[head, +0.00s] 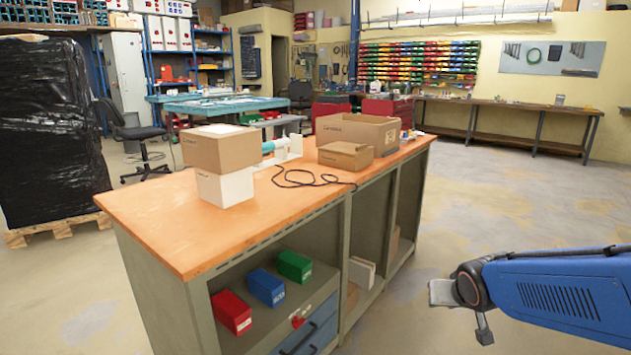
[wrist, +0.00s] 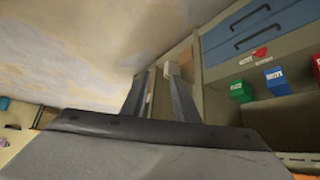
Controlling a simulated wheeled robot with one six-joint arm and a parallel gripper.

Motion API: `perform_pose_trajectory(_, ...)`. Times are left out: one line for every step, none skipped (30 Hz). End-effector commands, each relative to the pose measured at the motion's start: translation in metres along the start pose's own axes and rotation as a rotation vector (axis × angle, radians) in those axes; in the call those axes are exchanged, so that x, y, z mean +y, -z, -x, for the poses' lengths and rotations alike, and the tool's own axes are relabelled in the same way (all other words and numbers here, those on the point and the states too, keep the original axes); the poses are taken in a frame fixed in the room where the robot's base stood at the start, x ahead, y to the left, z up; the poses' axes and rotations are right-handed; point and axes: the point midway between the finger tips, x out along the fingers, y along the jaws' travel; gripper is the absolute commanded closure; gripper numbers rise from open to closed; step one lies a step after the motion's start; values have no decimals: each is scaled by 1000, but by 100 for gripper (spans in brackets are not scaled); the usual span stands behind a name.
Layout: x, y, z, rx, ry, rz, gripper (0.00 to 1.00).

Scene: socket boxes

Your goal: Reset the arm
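My gripper (wrist: 156,73) shows in the wrist view with its two fingers apart and nothing visible between them. In the head view my blue arm (head: 560,287) reaches in from the right edge, over the floor to the right of the workbench (head: 150,226). The fingers are not clear in that view. A red box (head: 232,312), a blue box (head: 266,288) and a green box (head: 294,266) stand in a row on the bench's shelf, apart from my arm. The wrist view shows the shelf upside down, with the green (wrist: 241,91), blue (wrist: 275,81) and red boxes at right.
On the bench top are a cardboard box (head: 220,150) on a white box (head: 225,187), an open carton (head: 358,130), a smaller carton (head: 345,155) and a black cable (head: 305,180). Blue drawers (head: 312,335) sit below the shelf. The floor (head: 510,205) right of the bench is clear.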

Motion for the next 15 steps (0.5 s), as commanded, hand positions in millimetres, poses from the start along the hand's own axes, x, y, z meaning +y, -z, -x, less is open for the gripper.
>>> perform_pose_trajectory(2, -5, 14, -10, -6, 3, 73)
perform_pose_trajectory(4, -9, 22, -21, -10, 7, 73)
perform_pose_trajectory(6, -15, 32, -34, -14, 11, 73)
perform_pose_trajectory(7, -19, 40, -46, -16, 14, 73)
perform_pose_trajectory(8, -24, 47, -57, -18, 17, 73)
perform_pose_trajectory(9, -30, 57, -72, -18, 23, 73)
perform_pose_trajectory(9, -36, 65, -84, -18, 25, 73)
perform_pose_trajectory(10, -41, 72, -95, -18, 30, 73)
perform_pose_trajectory(10, -48, 82, -110, -15, 34, 73)
perform_pose_trajectory(10, -54, 90, -122, -13, 40, 73)
perform_pose_trajectory(11, -60, 97, -134, -11, 44, 73)
perform_pose_trajectory(10, -68, 107, -150, -5, 50, 73)
perform_pose_trajectory(10, -74, 114, -162, -2, 55, 73)
perform_pose_trajectory(10, -80, 122, -173, 3, 61, 73)
perform_pose_trajectory(9, -88, 131, -189, 10, 66, 73)
